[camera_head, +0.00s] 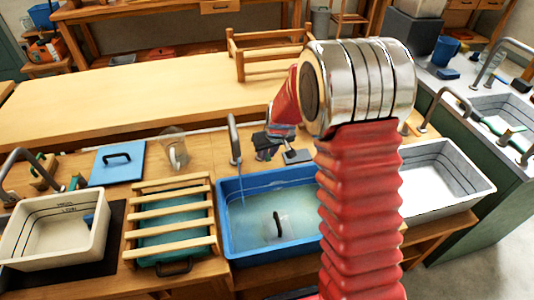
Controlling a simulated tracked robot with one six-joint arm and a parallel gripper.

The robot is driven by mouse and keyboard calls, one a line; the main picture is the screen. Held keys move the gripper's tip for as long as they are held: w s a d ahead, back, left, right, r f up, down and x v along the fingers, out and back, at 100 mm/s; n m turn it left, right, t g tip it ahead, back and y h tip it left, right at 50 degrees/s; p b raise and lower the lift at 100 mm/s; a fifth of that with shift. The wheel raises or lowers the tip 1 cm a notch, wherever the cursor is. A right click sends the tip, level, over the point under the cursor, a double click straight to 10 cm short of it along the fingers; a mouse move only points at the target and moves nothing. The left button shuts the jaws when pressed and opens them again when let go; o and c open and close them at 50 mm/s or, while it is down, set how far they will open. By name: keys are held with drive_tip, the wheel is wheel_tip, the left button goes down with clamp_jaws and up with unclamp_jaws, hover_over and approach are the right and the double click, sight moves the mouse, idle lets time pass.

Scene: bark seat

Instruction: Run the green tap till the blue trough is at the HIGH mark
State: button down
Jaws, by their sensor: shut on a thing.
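The blue trough (227,228) stands in the middle of the near bench with pale water (262,223) in it. Dark level lines show on its back inner wall above the water; their lettering is too small to read. A thin stream falls from the grey spout (234,135) into the trough's left back. My gripper (268,147) is behind the trough, right of the spout, shut on what appears to be the tap's handle. The handle is mostly hidden by the jaws, and its green colour does not show clearly. My red arm covers the trough's right end.
A dark-handled object (277,226) is in the water. A slatted wooden rack (170,206) and white trough (95,240) are left, another white trough (440,180) right. A blue lidded board (118,162) and clear jug (174,148) stand behind. The long table (150,95) is mostly clear.

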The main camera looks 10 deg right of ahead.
drive_tip(key=shift+w+d+n+y, duration=0.2)
drive_tip(key=shift+d+n+y, duration=0.15)
drive_tip(key=shift+d+n, duration=0.4)
drive_tip(key=shift+w+d+n+y, duration=0.15)
drive_tip(key=shift+d+n+y, duration=0.25)
drive_tip(key=shift+n, duration=0.55)
drive_tip(key=shift+w+d+n+g+y, duration=0.4)
drive_tip(key=shift+d+n, duration=0.2)
drive_tip(key=shift+n, duration=0.5)
drive_tip(key=c, duration=1.6)
unclamp_jaws()
drive_tip(key=shift+c, duration=0.2)
drive_tip(key=v, duration=1.3)
drive_tip(key=shift+r, duration=0.3)
drive_tip(key=shift+d, duration=0.1)
